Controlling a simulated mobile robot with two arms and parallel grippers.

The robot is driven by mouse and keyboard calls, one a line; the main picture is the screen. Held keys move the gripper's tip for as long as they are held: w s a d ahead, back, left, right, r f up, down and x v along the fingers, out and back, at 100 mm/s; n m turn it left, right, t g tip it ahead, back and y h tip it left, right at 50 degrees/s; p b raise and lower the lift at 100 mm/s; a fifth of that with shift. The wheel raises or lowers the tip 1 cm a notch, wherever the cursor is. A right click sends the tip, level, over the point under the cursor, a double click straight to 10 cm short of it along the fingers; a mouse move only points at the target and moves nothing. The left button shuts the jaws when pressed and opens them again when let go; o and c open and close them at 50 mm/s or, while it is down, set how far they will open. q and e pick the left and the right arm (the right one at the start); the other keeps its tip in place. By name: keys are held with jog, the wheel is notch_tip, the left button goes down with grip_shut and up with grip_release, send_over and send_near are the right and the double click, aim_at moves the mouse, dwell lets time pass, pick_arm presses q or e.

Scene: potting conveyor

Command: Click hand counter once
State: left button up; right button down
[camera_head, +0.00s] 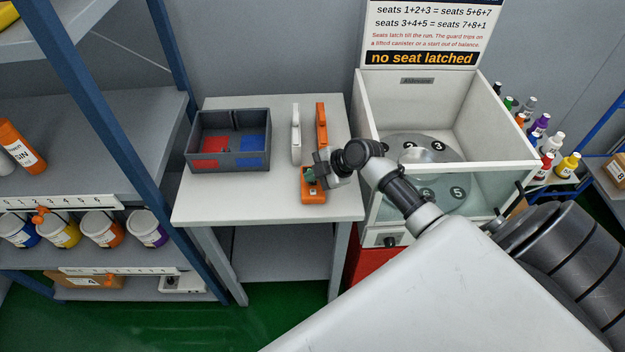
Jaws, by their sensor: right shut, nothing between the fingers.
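A small orange device (313,196) with a dark spot on its front lies near the right front of the white table; it looks like the hand counter. My right gripper (312,176) is at its upper end, shut, with nothing held. A small green patch shows at the fingertips; I cannot tell if it belongs to the gripper or the device. The gripper hides the device's upper part, and I cannot tell whether they touch. My left gripper is not in view.
The white table (236,203) also bears a grey divided bin (229,162) with red and blue floors, a white upright tool (296,135) and an orange one (321,124). A white-walled machine with a numbered disc (428,147) stands right. Blue-posted shelving (115,125) stands left.

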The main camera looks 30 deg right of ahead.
aim_at(313, 183)
jog(key=shift+r, duration=0.15)
jog(key=shift+r+p, duration=0.5)
jog(key=shift+r, duration=0.2)
jog(key=shift+r, duration=0.1)
jog(key=shift+r+p, duration=1.75)
jog(key=shift+r, duration=0.7)
jog(key=shift+f, duration=0.1)
